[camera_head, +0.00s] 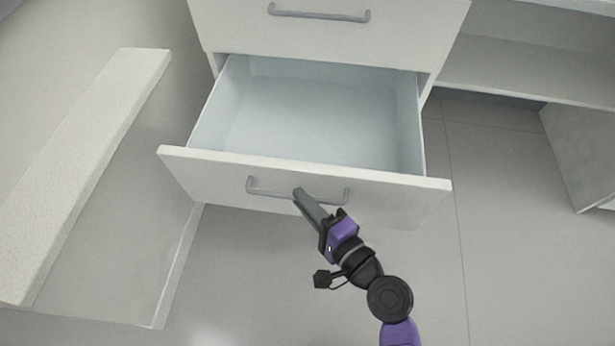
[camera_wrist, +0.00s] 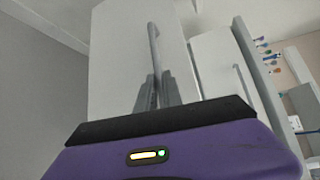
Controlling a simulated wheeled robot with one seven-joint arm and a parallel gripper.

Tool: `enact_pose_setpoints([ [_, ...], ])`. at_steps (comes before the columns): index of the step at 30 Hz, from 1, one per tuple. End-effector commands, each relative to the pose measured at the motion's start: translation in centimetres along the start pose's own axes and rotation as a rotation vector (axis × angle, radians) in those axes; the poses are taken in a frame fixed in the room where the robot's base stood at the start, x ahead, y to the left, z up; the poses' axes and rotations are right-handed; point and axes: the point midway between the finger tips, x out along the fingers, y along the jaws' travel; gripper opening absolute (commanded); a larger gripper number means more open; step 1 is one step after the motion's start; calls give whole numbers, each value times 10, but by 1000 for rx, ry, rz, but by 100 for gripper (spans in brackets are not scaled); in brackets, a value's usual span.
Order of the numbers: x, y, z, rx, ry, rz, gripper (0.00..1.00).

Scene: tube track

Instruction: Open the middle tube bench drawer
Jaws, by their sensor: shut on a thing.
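The middle drawer (camera_head: 300,178) is pulled well out, and its pale interior (camera_head: 310,115) is empty. Its grey bar handle (camera_head: 265,190) runs across the front panel. My gripper (camera_head: 300,195) is shut on the handle near its middle. In the wrist view the handle (camera_wrist: 153,50) rises between the two fingers of my gripper (camera_wrist: 157,90), against the white drawer front (camera_wrist: 118,50). The fingers hide part of the handle.
Another drawer (camera_head: 320,40) with a grey handle is shut above the open one. A white, low-walled structure (camera_head: 90,150) stands at the left. An open shelf (camera_head: 530,75) is at the upper right. The floor (camera_head: 520,260) is clear at the lower right.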

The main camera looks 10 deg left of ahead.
Motion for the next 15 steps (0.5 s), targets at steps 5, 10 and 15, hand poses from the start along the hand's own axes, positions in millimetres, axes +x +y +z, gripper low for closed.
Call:
enact_pose_setpoints([
  [5, -13, 4, 10, 0, 5, 2, 0],
  [10, -16, 5, 13, -1, 5, 1, 0],
  [15, -16, 5, 13, -1, 6, 1, 0],
])
